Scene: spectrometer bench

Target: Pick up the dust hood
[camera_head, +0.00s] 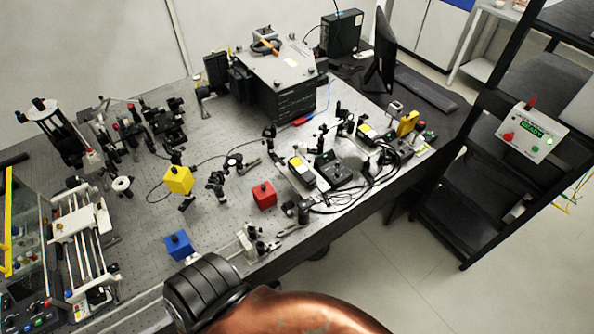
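No part is plainly marked as the dust hood, and I cannot tell which item it is. A large box with a pale metal top (277,66) and dark sides stands at the back of the bench, with an orange-brown handle-like piece on top. Three small knobbed blocks stand on the bench: a yellow block (178,180), a red block (264,196) and a blue block (178,246). Neither of my grippers shows. A copper-coloured arm link of mine with a black ribbed part covers the bottom middle and hides the bench's front edge there.
The perforated bench top (215,140) is crowded with optical mounts, a rail stage (78,222) at left and cables at right. A monitor (378,60) stands at the back right. A black shelf rack (470,165) bounds the right. Bare floor (385,270) lies between.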

